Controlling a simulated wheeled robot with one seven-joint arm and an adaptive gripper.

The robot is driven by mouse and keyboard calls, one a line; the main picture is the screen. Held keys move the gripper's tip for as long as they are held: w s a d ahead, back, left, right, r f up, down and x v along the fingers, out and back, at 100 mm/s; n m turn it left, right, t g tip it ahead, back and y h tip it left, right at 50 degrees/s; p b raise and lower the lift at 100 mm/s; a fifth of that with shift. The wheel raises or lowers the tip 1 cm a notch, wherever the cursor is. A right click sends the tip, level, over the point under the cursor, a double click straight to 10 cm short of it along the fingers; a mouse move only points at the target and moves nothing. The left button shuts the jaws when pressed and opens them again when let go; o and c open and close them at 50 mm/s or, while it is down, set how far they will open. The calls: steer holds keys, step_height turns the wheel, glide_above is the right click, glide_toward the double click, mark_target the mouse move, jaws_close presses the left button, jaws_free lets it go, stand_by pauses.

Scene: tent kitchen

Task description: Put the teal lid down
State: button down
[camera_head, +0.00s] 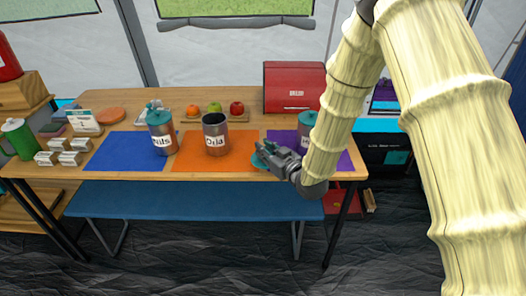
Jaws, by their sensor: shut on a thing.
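My gripper (270,154) is shut on a teal lid (257,161) near the table's front edge, where the orange mat (190,165) meets the purple mat (344,163). The gripper hides part of the lid. I cannot tell whether the lid touches the surface. An open canister (215,141), its label hard to read, stands upright without a lid on the orange mat. A canister labelled "Nils" (162,138) with a teal lid stands at the blue mat's right side. A third teal-lidded canister (306,130) stands on the purple mat, partly hidden by my arm.
A wooden table (250,106) carries everything. White cards (68,158) and a green jug (20,138) stand at left. The blue mat (115,153) is mostly clear. A blue bench (190,201) stands in front.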

steer(key=shift+w+a+f, duration=0.1)
steer(key=shift+w+a, duration=0.05)
steer(key=shift+w, duration=0.75)
steer(key=shift+w+a, duration=0.15)
steer(key=shift+w, duration=0.75)
steer(key=shift+f, duration=1.75)
steer(key=shift+f, duration=0.15)
steer(key=c, duration=1.3)
jaws_free()
steer(key=shift+c, duration=0.2)
steer(key=shift+r, duration=0.2)
steer(key=v, duration=1.2)
steer(key=shift+f, duration=0.15)
